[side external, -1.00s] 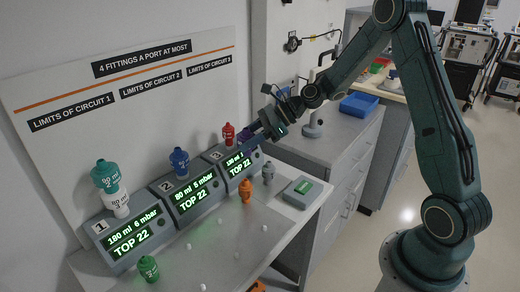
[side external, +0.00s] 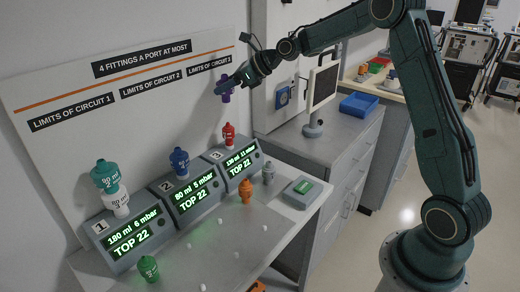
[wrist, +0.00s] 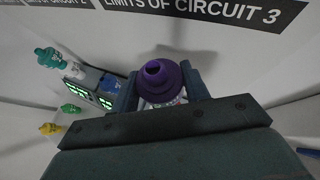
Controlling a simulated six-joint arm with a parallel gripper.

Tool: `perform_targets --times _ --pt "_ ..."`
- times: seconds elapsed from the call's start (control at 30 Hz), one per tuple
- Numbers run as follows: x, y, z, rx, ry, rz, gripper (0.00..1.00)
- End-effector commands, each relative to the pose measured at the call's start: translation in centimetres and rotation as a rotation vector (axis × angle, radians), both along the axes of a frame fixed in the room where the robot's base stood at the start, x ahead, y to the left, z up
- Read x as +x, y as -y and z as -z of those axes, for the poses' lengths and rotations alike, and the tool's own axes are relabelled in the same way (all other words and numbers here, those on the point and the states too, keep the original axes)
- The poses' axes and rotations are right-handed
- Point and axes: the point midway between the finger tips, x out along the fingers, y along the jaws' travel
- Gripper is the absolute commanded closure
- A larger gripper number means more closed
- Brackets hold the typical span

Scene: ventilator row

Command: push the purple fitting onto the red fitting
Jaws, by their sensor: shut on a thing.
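My gripper (side external: 228,86) is shut on the purple fitting (side external: 226,97) and holds it in the air in front of the wall sign. In the wrist view the purple fitting (wrist: 160,80) sits upright between the two fingers, its round open top toward the camera. The red fitting (side external: 229,135) stands upright on the unit marked 3 (side external: 232,160), below the held fitting and apart from it. The red fitting is not visible in the wrist view.
A blue fitting (side external: 179,160) stands on unit 2; a teal one (side external: 105,175) tops a white one (side external: 116,203) on unit 1. Orange (side external: 246,190), grey (side external: 268,173) and green (side external: 148,268) fittings stand on the bench. A monitor (side external: 323,90) is at right.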

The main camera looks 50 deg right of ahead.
Motion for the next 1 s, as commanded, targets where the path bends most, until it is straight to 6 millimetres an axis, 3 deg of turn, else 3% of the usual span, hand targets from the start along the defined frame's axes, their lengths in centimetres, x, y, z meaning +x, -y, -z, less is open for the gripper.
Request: perform_targets --times 0.37,1.0 --pt "0.0 0.0 0.7 0.0 0.0 -0.001 0.95" --pt "0.0 0.0 3.7 -0.001 0.0 -0.003 0.95"
